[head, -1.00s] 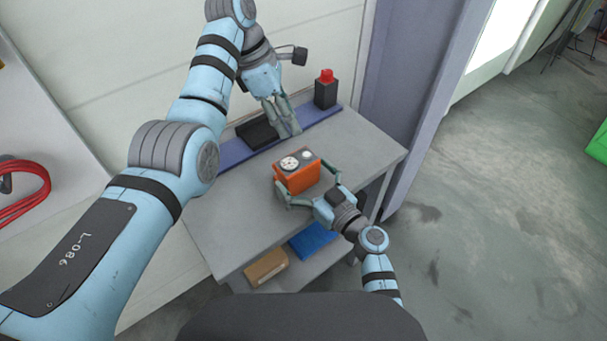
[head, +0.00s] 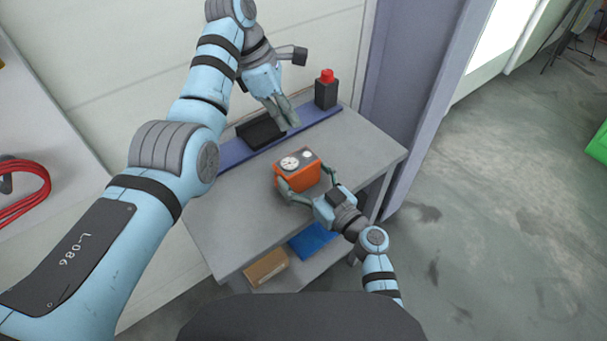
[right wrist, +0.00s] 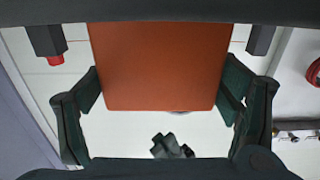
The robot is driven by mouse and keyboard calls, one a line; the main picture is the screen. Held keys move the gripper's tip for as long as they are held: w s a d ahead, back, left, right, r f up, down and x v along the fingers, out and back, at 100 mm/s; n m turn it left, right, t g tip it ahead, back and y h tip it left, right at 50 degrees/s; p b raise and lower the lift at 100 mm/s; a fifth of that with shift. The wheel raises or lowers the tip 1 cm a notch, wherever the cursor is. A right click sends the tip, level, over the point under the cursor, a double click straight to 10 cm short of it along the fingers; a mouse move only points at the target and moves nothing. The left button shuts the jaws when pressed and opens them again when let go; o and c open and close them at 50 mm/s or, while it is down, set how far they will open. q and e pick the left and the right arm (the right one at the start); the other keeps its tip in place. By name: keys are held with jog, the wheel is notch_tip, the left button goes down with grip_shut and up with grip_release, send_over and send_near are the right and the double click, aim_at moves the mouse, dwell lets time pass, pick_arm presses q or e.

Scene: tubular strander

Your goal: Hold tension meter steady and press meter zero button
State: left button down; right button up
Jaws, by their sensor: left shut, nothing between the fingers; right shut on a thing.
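The orange tension meter (head: 297,179) stands on the grey table, with a dial and a pale round button (head: 307,154) on its dark top. My right gripper (head: 308,186) is shut on the meter, one finger on each side. In the right wrist view the meter (right wrist: 160,65) fills the space between the fingers. My left gripper (head: 290,122) is shut and empty, pointing down above the back of the table, behind the meter and apart from it. The dial face is too small to read.
A black tray-like block (head: 260,133) and a dark post with a red top (head: 326,90) stand on a blue strip (head: 232,154) at the table's back. A brown box (head: 266,267) and a blue item (head: 312,241) lie on the lower shelf. The tabletop's left part is clear.

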dwell(0.9)
pick_arm(q)
jog(key=m+h, duration=0.1)
send_over(290, 160)
notch_tip(290, 160, down, 4)
jog(key=shift+f, duration=0.15)
jog(key=m, duration=0.3)
jog(key=d+m+h, duration=0.1)
jog(key=m, duration=0.1)
jog(key=shift+w+r+t, duration=0.3)
jog(key=shift+r, duration=0.05)
notch_tip(290, 160, up, 6)
jog(key=w+d+m+t+h, duration=0.1)
jog(key=d+m+t+h, duration=0.1)
jog(key=m, duration=1.5)
jog(key=shift+d+h, duration=0.25)
jog(key=shift+h, duration=0.15)
jog(key=shift+f, duration=0.2)
